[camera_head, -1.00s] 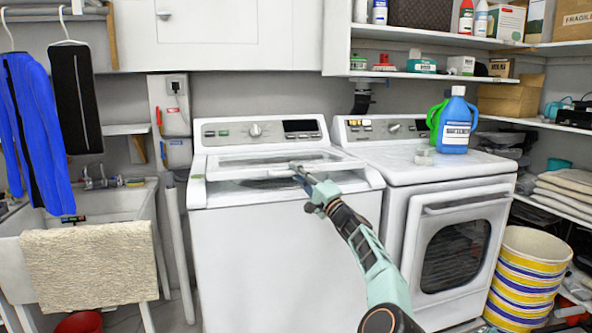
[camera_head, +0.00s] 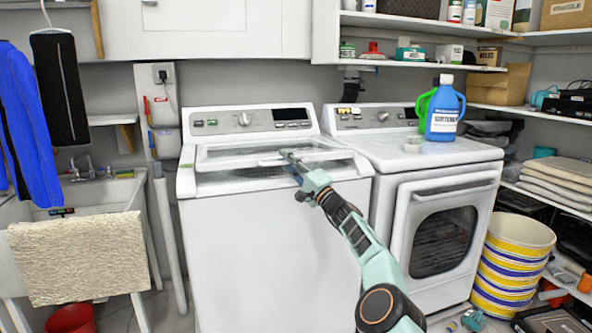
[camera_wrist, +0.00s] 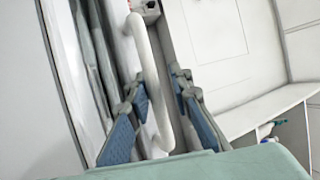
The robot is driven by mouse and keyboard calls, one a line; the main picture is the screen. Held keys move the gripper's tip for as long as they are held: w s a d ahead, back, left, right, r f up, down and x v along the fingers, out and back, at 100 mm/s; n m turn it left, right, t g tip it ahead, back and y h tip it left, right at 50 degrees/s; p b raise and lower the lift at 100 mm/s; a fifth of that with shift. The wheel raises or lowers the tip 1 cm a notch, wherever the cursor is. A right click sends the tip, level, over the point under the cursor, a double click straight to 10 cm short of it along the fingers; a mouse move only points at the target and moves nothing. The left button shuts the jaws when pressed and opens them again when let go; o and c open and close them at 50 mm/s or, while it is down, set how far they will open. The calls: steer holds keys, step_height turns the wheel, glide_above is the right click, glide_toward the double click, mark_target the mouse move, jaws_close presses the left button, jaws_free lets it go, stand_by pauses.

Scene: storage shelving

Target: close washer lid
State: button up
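The white top-loading washer (camera_head: 265,245) stands in the middle of the head view. Its lid (camera_head: 225,153) is partly raised, with a dark gap showing under its front edge. My gripper (camera_head: 290,160) is at the front edge of the lid, right of its middle. In the wrist view a white bar-like handle (camera_wrist: 158,95) runs between the fingers of my gripper (camera_wrist: 160,90). The fingers are apart, one on each side of the bar, and small gaps seem to show beside it. My arm hides part of the washer's right front.
A white dryer (camera_head: 440,220) stands right of the washer, with a blue detergent bottle (camera_head: 443,118) on top. A sink (camera_head: 95,195) with a draped towel (camera_head: 80,255) is at the left. Striped buckets (camera_head: 512,270) stand at the right. A shelf (camera_head: 420,68) hangs above the dryer.

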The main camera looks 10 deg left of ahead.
steer(key=shift+d+f, duration=0.1)
steer(key=shift+d, duration=0.6)
steer(key=s+v, duration=0.1)
steer(key=v, duration=0.5)
steer(key=shift+a, duration=0.25)
